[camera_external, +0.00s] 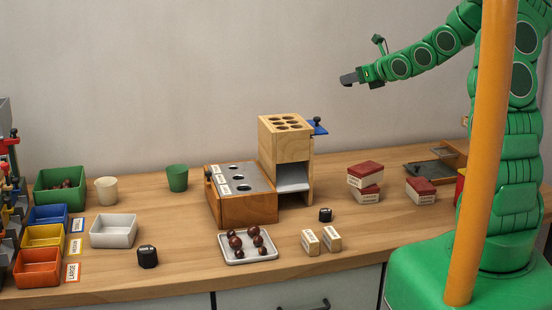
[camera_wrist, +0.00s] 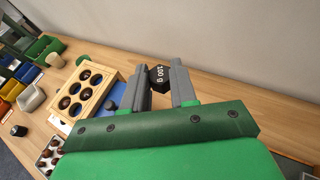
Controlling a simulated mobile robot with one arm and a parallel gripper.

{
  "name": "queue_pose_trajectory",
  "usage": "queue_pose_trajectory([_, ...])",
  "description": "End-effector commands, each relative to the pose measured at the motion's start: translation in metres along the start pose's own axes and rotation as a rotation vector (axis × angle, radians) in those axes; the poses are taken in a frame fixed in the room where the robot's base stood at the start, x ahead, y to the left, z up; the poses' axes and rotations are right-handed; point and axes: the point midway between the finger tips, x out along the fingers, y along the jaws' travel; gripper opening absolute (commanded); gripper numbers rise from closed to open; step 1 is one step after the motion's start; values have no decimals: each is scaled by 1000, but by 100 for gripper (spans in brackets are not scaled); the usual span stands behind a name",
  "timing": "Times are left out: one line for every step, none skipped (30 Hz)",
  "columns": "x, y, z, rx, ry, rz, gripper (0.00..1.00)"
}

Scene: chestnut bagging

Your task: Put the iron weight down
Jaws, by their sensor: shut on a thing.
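The iron weight (camera_wrist: 158,79), black and marked 100 g, sits between the two grey fingers of my gripper (camera_wrist: 165,72) in the wrist view. My gripper is shut on it. In the external view my gripper (camera_external: 350,79) is high in the air, well above the counter (camera_external: 390,235) and to the right of the wooden hole block. The weight is hard to tell apart from the dark fingers there. Two other black weights stand on the counter: one at front left (camera_external: 147,257) and a smaller one (camera_external: 326,215) right of the chestnut tray.
A wooden block with holes (camera_external: 285,135) stands mid-counter beside a wooden box with a metal top (camera_external: 240,205). A chestnut tray (camera_external: 233,261), small labelled boxes (camera_external: 320,240) and red-topped packs (camera_external: 366,174) surround it. Coloured bins (camera_external: 40,267) are at left. Bare wood shows at front right.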

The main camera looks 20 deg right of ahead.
Motion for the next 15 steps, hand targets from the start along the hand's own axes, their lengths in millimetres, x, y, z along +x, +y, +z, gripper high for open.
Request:
queue_pose_trajectory([-8, -17, 8, 11, -4, -34, 0])
queue_pose_trajectory([-10, -22, 11, 16, -5, -46, 0])
queue_pose_trajectory([-15, -31, 15, 23, -4, -65, 0])
queue_pose_trajectory([-18, -38, 18, 30, -4, -79, 0])
queue_pose_trajectory([-21, -42, 20, 35, -3, -89, 0])
queue_pose_trajectory([-25, -49, 23, 42, -2, -104, 0])
queue_pose_trajectory([-28, -54, 25, 47, -2, -115, 0])
queue_pose_trajectory([-31, -58, 28, 52, -2, -125, 0])
queue_pose_trajectory([-34, -63, 30, 56, -3, -136, 0])
queue_pose_trajectory([-36, -67, 32, 60, -3, -145, 0])
queue_pose_trajectory([-39, -72, 35, 64, -3, -154, 0])
queue_pose_trajectory([-43, -77, 37, 70, -3, -166, 0])
queue_pose_trajectory([-45, -80, 39, 74, -3, -174, 0])
queue_pose_trajectory([-48, -84, 41, 77, -2, -183, 0])
queue_pose_trajectory([-51, -89, 43, 82, -1, -194, 0])
